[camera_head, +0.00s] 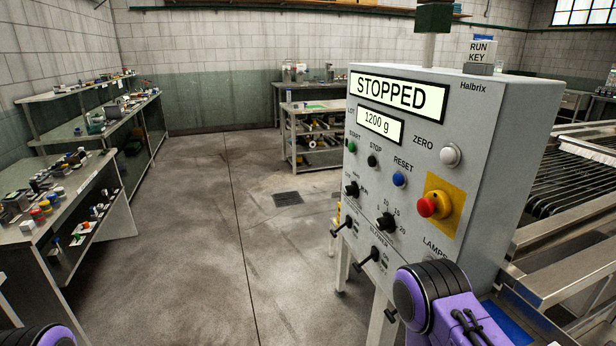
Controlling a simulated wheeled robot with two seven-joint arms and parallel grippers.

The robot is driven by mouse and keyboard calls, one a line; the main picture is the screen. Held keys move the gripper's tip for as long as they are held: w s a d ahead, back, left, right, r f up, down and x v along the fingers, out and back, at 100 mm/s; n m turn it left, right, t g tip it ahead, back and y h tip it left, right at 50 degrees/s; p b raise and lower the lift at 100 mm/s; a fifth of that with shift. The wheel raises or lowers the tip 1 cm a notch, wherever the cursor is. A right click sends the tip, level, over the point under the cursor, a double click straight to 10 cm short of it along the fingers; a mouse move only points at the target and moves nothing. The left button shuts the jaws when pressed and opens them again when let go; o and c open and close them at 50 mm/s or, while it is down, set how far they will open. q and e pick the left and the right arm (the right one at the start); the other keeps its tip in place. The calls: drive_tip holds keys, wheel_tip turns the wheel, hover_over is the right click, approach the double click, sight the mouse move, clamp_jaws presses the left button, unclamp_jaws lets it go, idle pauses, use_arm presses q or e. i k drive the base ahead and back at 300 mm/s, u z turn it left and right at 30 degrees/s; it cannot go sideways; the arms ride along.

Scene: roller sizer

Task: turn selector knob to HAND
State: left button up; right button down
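The grey control panel (420,145) stands at the right, its face turned to the left. Its small black selector knob (352,189) sits at the left edge, below the green START button (352,147). The tiny labels around it seem to include HAND and RUN; I cannot tell which one it points at. The upper display (399,97) reads STOPPED and the lower display (379,124) reads 1200 g. Only purple and black parts of my arms show, at the bottom right and the bottom left corner. Neither gripper is in view, and nothing touches the knob.
A larger black dial (386,222), a red stop button (433,205) on yellow, a blue RESET button (399,179) and black toggle levers (369,257) crowd the panel. A roller conveyor (570,170) stands to the right. The floor (200,240) left of the panel is clear.

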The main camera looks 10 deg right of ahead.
sight(352, 190)
drive_tip(key=u, duration=0.7)
drive_tip(key=i, duration=0.8)
drive_tip(key=z, duration=2.3)
